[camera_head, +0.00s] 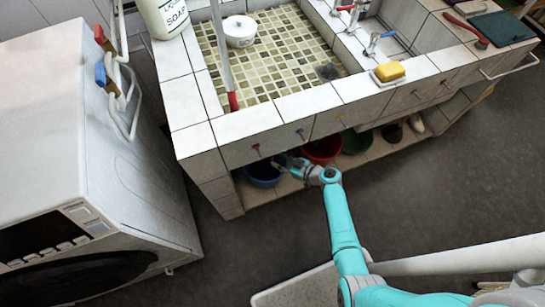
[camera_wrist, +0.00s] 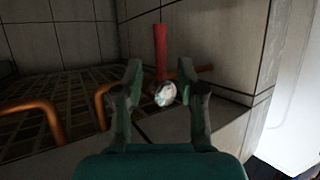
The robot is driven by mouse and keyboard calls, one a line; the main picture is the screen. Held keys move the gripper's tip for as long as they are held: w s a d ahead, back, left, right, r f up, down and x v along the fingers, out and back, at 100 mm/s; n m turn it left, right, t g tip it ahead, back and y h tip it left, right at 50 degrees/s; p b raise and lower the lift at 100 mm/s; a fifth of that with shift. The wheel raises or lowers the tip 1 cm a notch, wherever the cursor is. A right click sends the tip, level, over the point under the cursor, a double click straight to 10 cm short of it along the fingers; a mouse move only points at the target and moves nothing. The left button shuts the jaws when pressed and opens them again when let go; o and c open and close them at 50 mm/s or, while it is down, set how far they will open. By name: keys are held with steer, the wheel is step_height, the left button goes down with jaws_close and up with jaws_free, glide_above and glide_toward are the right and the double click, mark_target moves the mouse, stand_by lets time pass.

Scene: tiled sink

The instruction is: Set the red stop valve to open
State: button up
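A pale round part (camera_wrist: 165,94) sits at the handle's lower end. My gripper (camera_wrist: 160,78) is open, with one finger on each side of the valve's lower end. I cannot tell whether either finger touches it. In the head view, my gripper (camera_head: 284,162) reaches under the sink counter, near the blue bucket. The stop valve is hidden there.
Bent copper pipes (camera_wrist: 50,112) stand left of the valve, with a tiled wall behind. In the head view, a blue bucket (camera_head: 263,176) and red bucket (camera_head: 321,150) sit under the counter (camera_head: 240,125). A white washing machine (camera_head: 120,150) stands left.

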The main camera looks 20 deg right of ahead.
mark_target(272, 158)
steer(key=shift+x, duration=2.15)
jaws_close()
